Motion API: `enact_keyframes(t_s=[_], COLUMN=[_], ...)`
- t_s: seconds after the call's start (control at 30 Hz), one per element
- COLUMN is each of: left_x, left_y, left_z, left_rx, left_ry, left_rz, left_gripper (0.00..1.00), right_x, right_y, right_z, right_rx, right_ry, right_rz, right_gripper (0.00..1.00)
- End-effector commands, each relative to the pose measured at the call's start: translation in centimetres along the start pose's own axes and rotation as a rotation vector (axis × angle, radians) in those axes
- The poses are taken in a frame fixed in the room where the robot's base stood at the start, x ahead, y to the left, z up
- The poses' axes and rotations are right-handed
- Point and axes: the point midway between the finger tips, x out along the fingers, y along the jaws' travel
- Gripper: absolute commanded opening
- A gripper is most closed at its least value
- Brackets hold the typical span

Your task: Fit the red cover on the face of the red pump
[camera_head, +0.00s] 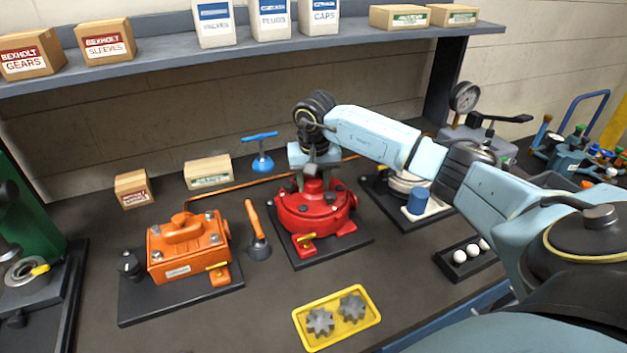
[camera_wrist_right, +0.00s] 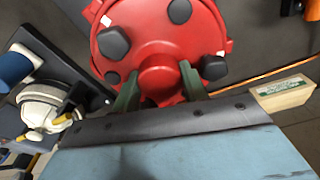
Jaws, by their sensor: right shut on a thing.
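The red cover (camera_head: 294,203) is a round disc over the top of the pump. It also shows in the wrist view (camera_wrist_right: 148,28) with dark knobs around a central red boss. My right gripper (camera_head: 313,184) comes down from above and is shut on the cover's boss; its green fingers (camera_wrist_right: 159,84) show on both sides of it. I cannot tell whether the cover is fully flush with the pump face. My left gripper is out of view.
An orange gearbox (camera_head: 185,247) and an orange-handled tool (camera_head: 256,230) stand left of the pump. A yellow tray (camera_head: 308,334) with grey gears lies in front. A blue valve handle (camera_head: 261,150) stands behind. A shelf (camera_head: 360,34) with boxes runs above the bench.

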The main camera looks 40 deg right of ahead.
Motion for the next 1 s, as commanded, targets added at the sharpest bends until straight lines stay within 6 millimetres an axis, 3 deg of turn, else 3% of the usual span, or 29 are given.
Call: enact_keyframes(t_s=[0.27,0.3,0.47,0.77,1.0], left_x=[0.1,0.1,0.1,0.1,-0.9], left_y=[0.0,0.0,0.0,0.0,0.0], left_z=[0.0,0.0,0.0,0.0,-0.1], left_rx=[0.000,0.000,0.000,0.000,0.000], left_ry=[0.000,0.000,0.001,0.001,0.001], left_rz=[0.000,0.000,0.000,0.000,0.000], left_gripper=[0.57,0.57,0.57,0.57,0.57], right_x=[0.0,0.0,0.1,0.4,-1.2], right_y=[0.0,0.0,0.0,-0.1,-0.1], right_z=[-0.1,-0.1,-0.1,0.2,-0.1], right_rx=[0.001,0.001,0.001,-0.002,-0.002], right_ry=[0.004,0.004,0.002,-0.005,-0.001], right_rz=[-0.003,-0.003,-0.002,0.001,-0.002], right_gripper=[0.00,0.47,0.68,0.69,0.69])
